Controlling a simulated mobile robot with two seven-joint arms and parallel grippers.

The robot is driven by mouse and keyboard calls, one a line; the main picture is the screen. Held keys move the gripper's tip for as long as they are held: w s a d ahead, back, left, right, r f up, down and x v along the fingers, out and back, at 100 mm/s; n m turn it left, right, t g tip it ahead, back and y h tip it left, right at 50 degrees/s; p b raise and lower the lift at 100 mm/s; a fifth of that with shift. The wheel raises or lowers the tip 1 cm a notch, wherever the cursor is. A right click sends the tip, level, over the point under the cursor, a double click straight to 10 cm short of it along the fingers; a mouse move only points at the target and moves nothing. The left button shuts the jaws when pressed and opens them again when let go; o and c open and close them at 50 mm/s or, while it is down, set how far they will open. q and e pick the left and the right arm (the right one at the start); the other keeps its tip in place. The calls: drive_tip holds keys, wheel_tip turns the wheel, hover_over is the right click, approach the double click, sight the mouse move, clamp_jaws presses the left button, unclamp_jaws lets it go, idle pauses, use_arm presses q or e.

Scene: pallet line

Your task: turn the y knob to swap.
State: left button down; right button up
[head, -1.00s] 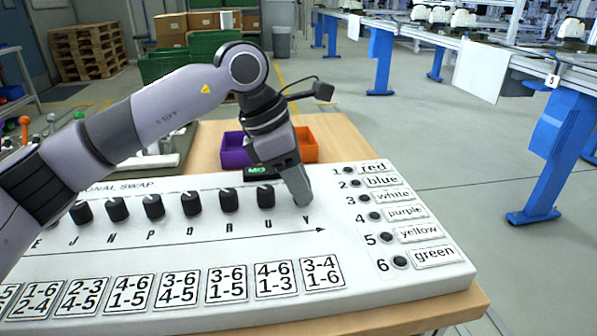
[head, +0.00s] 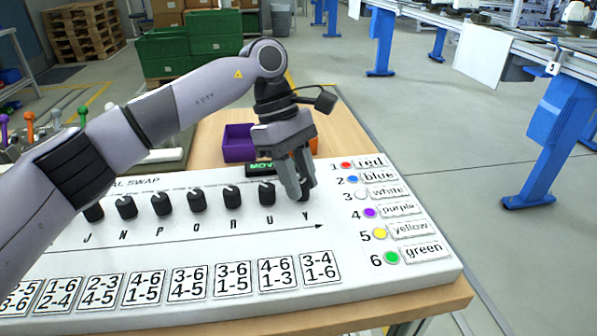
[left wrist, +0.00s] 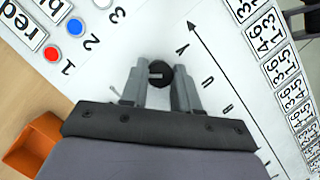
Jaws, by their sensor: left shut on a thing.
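The panel (head: 150,240) is white, with a row of black knobs along it. The Y knob (head: 304,192) is the rightmost, above the letter Y, partly hidden by my left gripper (head: 299,190). In the left wrist view the Y knob (left wrist: 160,74) sits between the two fingertips of my left gripper (left wrist: 160,84), which is shut on it. The U knob (head: 267,192) stands just left of it, clear of the fingers. At the right, the lamps beside the name plates show red (head: 346,165), blue (head: 352,179), white, purple, yellow and green. My right gripper is out of view.
A small display (head: 261,168) with green text stands at the panel's back edge, partly hidden by the gripper. Behind it on the wooden table (head: 212,132) are a purple bin (head: 239,142) and an orange bin (left wrist: 32,148). Printed number cards line the panel's front.

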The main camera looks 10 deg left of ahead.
use_arm(q)
drive_tip(key=shift+m, duration=0.4)
drive_tip(key=c, duration=0.8)
unclamp_jaws()
drive_tip(key=v, duration=0.7)
drive_tip(key=shift+w+d+r, duration=0.1)
drive_tip(key=shift+w, duration=0.05)
